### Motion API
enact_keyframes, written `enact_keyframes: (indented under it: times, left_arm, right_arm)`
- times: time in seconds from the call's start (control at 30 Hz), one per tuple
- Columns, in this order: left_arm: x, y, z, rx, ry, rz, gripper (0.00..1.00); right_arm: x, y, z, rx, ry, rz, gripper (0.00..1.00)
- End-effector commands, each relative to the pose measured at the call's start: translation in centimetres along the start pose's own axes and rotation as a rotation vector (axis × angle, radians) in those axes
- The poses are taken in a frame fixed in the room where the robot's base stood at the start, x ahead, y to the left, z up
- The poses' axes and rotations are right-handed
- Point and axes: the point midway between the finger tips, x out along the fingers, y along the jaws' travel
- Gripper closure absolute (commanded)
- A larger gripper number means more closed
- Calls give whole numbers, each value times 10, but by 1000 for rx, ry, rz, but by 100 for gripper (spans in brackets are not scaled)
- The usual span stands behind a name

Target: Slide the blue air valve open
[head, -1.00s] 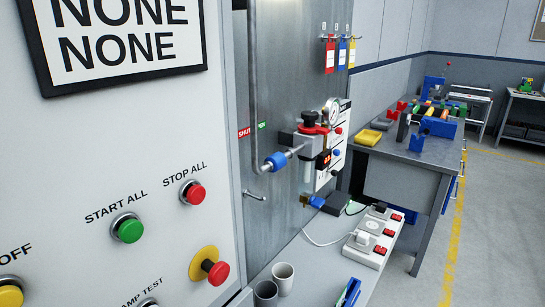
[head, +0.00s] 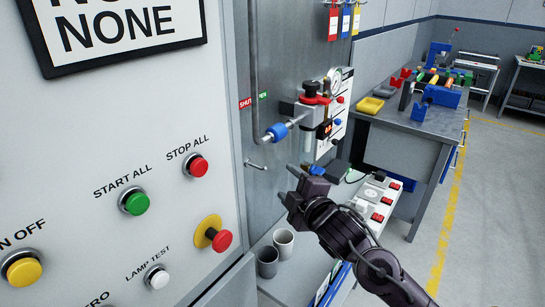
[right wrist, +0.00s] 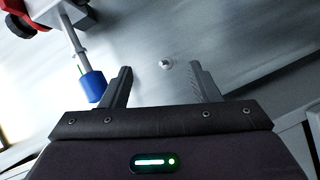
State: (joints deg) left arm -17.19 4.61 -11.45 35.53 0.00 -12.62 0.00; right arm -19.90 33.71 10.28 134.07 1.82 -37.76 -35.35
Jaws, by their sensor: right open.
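The blue air valve (head: 276,132) is a blue sleeve on a thin pipe in front of the grey metal panel, beside the red-topped regulator (head: 314,100). A red SHUT label (head: 245,104) and a green label (head: 263,96) are on the panel above it. My right gripper (head: 289,183) is open and empty, below and slightly right of the valve, apart from it. In the right wrist view the blue sleeve (right wrist: 92,87) lies just left of the left finger, outside the open jaws (right wrist: 163,85). My left gripper is not in view.
A white button panel with a red STOP ALL button (head: 198,167) stands close on the left. A hook (head: 256,165) juts from the metal panel below the valve. Two cups (head: 283,242) and a power strip (head: 378,196) are on the bench below.

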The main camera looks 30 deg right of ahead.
Motion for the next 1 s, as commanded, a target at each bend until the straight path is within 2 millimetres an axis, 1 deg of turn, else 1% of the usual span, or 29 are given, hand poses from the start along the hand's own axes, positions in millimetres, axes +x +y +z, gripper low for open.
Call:
enact_keyframes:
  times: [0.03, 0.1, 0.2, 0.23, 0.37, 0.47, 0.8, 1.0]
  left_arm:
    - [0, 0, 0, 0, 0, 0, 64]
    - [0, 0, 0, 0, 0, 0, 64]
    - [0, 0, 0, 0, 0, 0, 64]
    - [0, 0, 0, 0, 0, 0, 64]
    - [-4, 0, 0, 0, 0, 0, 64]
    - [-10, 0, -1, 0, 0, 0, 64]
    - [-29, 0, -3, 0, 0, 0, 64]
    - [-33, 0, -3, 0, 0, 0, 64]
  right_arm:
    - [4, 29, -6, -91, 51, 80, 44]
    - [5, 57, -15, -187, 105, 165, 44]
    - [4, 79, -22, -266, 146, 237, 44]
    - [4, 83, -24, -279, 153, 249, 44]
    - [9, 92, -27, -297, 162, 268, 44]
    - [20, 95, -29, -294, 162, 267, 44]
    - [65, 105, -38, -290, 160, 264, 44]
    - [77, 105, -40, -292, 161, 263, 44]
